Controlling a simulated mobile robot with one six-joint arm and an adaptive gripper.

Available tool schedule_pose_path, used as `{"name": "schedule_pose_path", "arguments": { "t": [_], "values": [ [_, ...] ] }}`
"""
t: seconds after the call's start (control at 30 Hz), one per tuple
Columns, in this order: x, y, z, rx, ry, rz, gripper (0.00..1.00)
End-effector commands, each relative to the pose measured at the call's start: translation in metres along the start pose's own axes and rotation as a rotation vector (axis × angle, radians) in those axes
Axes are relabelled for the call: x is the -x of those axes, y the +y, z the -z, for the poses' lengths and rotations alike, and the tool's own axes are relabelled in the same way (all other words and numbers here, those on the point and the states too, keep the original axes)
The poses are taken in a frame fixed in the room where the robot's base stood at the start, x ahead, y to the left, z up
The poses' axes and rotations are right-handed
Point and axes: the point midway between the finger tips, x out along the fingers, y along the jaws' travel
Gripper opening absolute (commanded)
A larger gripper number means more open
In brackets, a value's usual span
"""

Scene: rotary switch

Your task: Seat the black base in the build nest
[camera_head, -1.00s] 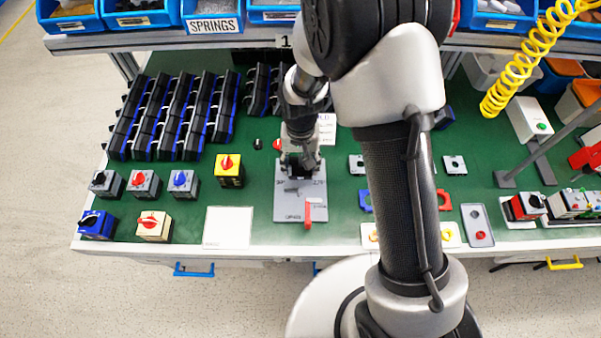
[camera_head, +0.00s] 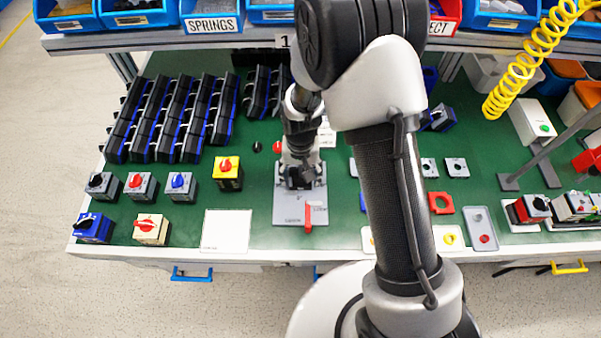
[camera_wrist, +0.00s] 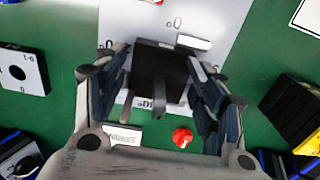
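The black base (camera_wrist: 158,68) is a dark square block with a grey shaft pointing toward the wrist camera. It sits between the two fingers of my gripper (camera_wrist: 160,62), which look closed on its sides. The build nest is a grey plate (camera_head: 288,212) with angle marks and a red lever (camera_head: 309,217) at its front. In the head view my gripper (camera_head: 300,180) is over the rear half of the plate. The base is over the middle of the angle marks in the wrist view. I cannot tell whether its underside touches the nest; the fingers hide its edges.
Several finished switches (camera_head: 179,183) stand to the left, with black racks (camera_head: 165,118) behind. Small plates and a grey tray (camera_head: 481,228) lie to the right. A red knob (camera_wrist: 182,137) lies behind the nest.

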Motion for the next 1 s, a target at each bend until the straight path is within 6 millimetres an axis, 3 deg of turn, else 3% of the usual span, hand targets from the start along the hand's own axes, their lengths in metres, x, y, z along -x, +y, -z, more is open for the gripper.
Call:
{"name": "schedule_pose_path", "arguments": {
  "t": [0.5, 1.0],
  "values": [
    [0.007, 0.0, 0.0, 0.0, 0.001, 0.0, 0.73],
    [0.104, 0.0, 0.001, 0.0, 0.002, 0.001, 0.73]
  ]
}}
